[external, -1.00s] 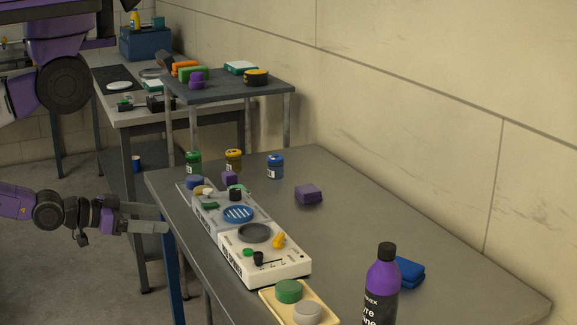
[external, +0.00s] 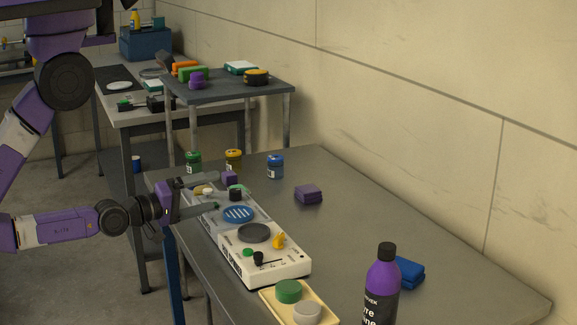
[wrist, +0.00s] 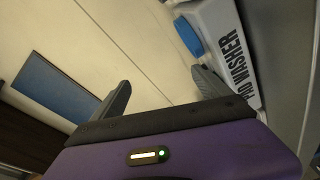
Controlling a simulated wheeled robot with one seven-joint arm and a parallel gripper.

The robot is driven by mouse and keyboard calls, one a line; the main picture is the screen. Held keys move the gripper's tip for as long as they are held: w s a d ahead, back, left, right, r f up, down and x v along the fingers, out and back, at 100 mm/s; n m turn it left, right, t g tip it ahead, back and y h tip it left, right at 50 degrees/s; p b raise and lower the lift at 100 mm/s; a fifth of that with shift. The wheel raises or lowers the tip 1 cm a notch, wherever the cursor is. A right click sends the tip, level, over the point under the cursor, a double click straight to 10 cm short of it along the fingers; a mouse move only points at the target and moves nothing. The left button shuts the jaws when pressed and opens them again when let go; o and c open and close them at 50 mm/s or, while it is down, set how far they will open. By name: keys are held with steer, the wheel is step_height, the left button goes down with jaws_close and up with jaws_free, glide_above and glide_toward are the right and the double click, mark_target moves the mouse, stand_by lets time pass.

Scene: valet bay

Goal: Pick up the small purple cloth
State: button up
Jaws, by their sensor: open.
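The small purple cloth (external: 308,194) looks like a folded, dark purple stack lying on the grey table in the external view. My gripper (external: 216,193) is open and empty, reaching over the left edge of the table above the far part of the white and grey washer unit. It is left of the cloth and well apart from it. In the wrist view my open gripper (wrist: 160,87) shows both fingers spread, with nothing between them. The cloth does not show in the wrist view.
Green, yellow and blue jars (external: 275,167) stand behind. A small purple block (external: 229,177) is near one fingertip. A purple bottle (external: 382,285) and blue cloth (external: 409,271) stand nearer. Table around the purple cloth is clear.

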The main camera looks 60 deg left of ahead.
mark_target(308, 188)
steer(key=w+a+r+n+t+y, duration=0.1)
steer(key=w+a+r+n, duration=0.25)
steer(key=w+n, duration=0.35)
steer(key=w+a+r+n+t+y, duration=0.1)
steer(key=w+a+r+n, duration=0.25)
steer(key=w+n, duration=0.3)
steer(key=w+f+n+g+h, duration=0.1)
steer(key=w+f, duration=0.2)
steer(key=w, duration=0.1)
steer(key=w+f+n+g+h+p, duration=0.1)
steer(key=w+f, duration=0.2)
steer(key=w, duration=0.1)
steer(key=w+f+n+g+h+p, duration=0.1)
steer(key=w+f+n+g+h, duration=0.1)
steer(key=w+f, duration=0.2)
steer(key=shift+w+d+f, duration=0.1)
steer(key=shift+w+d, duration=0.15)
steer(key=shift+d, duration=0.15)
steer(key=a+f+n, duration=0.1)
steer(key=a+f+n+g, duration=0.1)
steer(key=a+f+n+g+h, duration=0.1)
steer(key=a, duration=0.1)
steer(key=shift+w+f+p, duration=0.2)
steer(key=shift+w+p, duration=0.1)
steer(key=shift+p, duration=0.05)
steer(key=shift+x, duration=3.85)
steer(key=shift+f, duration=0.1)
steer(key=c, duration=1.4)
steer(key=shift+c, duration=0.2)
